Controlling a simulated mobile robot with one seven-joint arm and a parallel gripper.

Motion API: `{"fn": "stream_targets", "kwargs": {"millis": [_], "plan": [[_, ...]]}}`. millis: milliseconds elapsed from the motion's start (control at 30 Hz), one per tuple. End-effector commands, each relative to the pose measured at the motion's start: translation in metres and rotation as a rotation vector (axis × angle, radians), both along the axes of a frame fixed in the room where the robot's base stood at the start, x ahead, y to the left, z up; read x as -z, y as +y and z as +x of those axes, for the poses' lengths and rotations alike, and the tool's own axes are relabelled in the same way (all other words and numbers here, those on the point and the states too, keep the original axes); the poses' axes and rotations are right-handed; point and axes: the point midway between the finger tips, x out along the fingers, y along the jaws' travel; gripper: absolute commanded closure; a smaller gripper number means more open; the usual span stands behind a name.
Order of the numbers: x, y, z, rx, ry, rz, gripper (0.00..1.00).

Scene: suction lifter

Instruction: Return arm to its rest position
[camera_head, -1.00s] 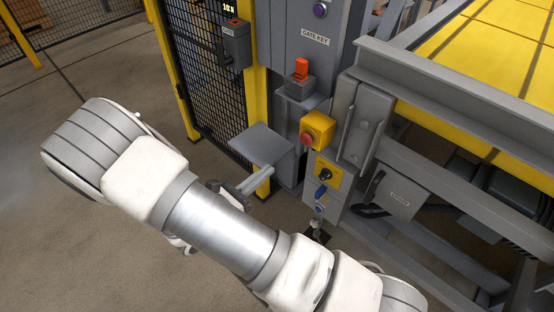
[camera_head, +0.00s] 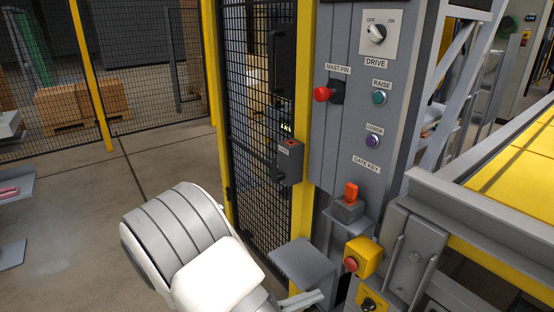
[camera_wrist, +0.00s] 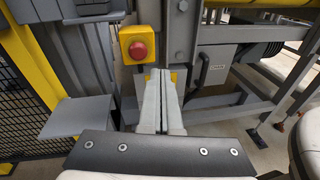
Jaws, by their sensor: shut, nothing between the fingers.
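My gripper (camera_wrist: 158,80) shows in the wrist view with its two grey fingers together and nothing between them. The fingers point toward the lower part of the machine's control column, just below a yellow box with a red button (camera_wrist: 138,50). They cover part of a yellow panel behind them; I cannot tell if they touch anything. In the head view my white and grey arm fills the lower middle, and the red button box (camera_head: 361,257) stands to its right.
A grey shelf (camera_head: 303,263) juts out close to my arm; it also shows in the wrist view (camera_wrist: 77,117). A black mesh gate (camera_head: 256,120) stands behind. Open floor (camera_head: 70,220) lies to the left.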

Motion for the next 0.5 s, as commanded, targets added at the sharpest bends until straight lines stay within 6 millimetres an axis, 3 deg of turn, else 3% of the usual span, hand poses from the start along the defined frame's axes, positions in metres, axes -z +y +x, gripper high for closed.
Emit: {"fn": "stream_targets", "kwargs": {"millis": [200, 500], "plan": [[-0.037, -0.037, -0.022, 0.275, -0.087, 0.266, 1.0], [-0.076, -0.067, -0.06, 0.606, -0.239, 0.631, 1.0]]}}
